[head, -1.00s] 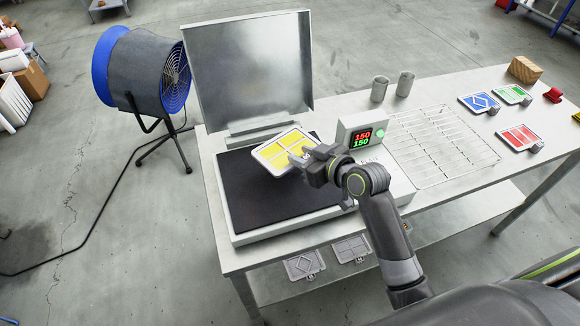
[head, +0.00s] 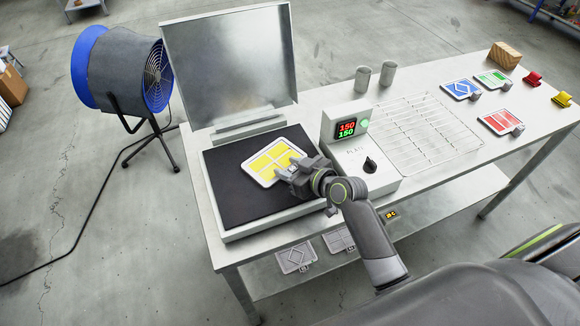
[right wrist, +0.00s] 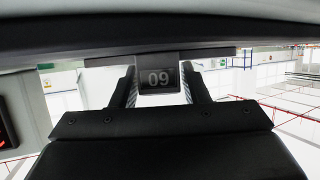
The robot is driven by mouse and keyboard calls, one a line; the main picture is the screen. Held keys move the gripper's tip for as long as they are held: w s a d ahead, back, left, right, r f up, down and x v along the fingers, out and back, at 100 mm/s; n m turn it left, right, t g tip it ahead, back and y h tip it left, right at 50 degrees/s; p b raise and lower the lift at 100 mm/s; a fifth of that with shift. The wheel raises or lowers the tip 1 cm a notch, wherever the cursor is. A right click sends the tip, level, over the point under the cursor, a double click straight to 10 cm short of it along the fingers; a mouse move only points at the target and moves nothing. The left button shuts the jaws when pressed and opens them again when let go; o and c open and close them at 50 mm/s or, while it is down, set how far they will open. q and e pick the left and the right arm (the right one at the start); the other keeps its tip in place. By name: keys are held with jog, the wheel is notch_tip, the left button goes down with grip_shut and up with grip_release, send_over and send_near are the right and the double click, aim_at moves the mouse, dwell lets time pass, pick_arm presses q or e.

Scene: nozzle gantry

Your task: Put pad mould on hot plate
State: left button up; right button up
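A white-framed pad mould with yellow cells (head: 268,160) is over the black hot plate (head: 232,206), nearer its right side. I cannot tell whether it touches the plate. My right gripper (head: 293,171) is at the mould's right end, shut on its tab. In the right wrist view the fingers (right wrist: 160,84) flank a dark tab (right wrist: 159,78) marked 09. The fingers hide the tab in the head view. The hot plate's metal lid (head: 232,65) stands open behind it. My left gripper is not in view.
A control box (head: 347,128) reading 150 over 150 stands right of the plate. Beyond it are a wire rack (head: 425,130), two metal cups (head: 387,73), and blue (head: 460,89), green (head: 493,79) and red (head: 500,122) moulds. A fan (head: 125,70) stands left. Grey moulds (head: 296,257) are below.

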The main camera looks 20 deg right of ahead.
jog(key=shift+o, duration=1.1)
jog(key=shift+r, duration=0.15)
jog(key=b+v, duration=0.1)
jog(key=v, duration=1.1)
